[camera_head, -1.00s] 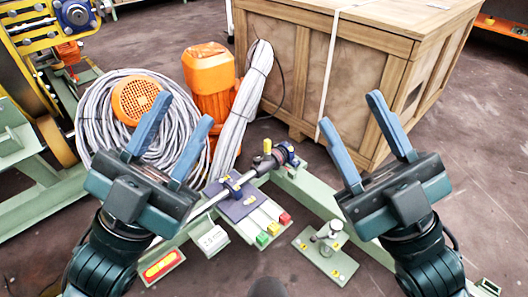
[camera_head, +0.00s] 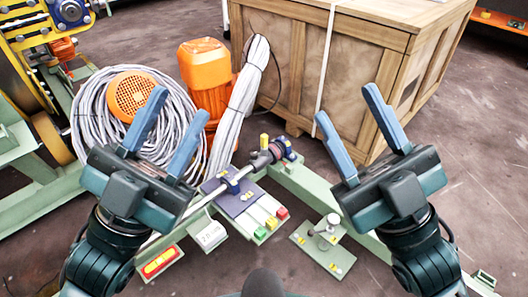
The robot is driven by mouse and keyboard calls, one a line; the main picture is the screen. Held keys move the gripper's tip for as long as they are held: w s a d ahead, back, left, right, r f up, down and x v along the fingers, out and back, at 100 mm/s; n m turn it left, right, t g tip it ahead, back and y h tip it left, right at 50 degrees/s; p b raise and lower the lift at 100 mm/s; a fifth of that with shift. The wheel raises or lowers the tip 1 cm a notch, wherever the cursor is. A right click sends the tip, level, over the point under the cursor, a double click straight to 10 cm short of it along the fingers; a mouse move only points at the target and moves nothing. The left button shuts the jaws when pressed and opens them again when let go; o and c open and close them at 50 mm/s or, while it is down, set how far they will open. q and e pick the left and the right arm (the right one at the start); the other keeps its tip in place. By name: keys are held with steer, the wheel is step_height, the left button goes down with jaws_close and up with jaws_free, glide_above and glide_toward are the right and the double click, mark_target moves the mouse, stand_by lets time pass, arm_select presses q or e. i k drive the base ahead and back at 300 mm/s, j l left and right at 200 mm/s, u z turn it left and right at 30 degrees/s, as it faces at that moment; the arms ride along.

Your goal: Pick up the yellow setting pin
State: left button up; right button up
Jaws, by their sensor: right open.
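A small upright yellow pin (camera_head: 264,141), which looks like the setting pin, stands on a dark cylindrical part (camera_head: 262,159) at the end of a metal rod, in the middle of the head view. My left gripper (camera_head: 178,107) is raised at the left, its two blue fingers apart with nothing held between them. My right gripper (camera_head: 347,104) is raised at the right, also open and empty. Both grippers are clear of the pin, one to each side of it. The lower end of the pin is hidden in its seat.
A large wooden crate (camera_head: 300,70) stands behind. Coiled grey cable (camera_head: 90,110) and orange motors (camera_head: 205,75) lie behind my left gripper. A small green plate with a metal post (camera_head: 318,240) is in front.

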mark_target(264, 138)
steer(key=i+l+u, duration=0.2)
steer(key=u, duration=0.2)
steer(key=i+l+u, duration=0.1)
steer(key=l+u, duration=0.3)
steer(key=i+l+u, duration=0.1)
steer(key=u, duration=0.35)
steer(key=l, duration=0.1)
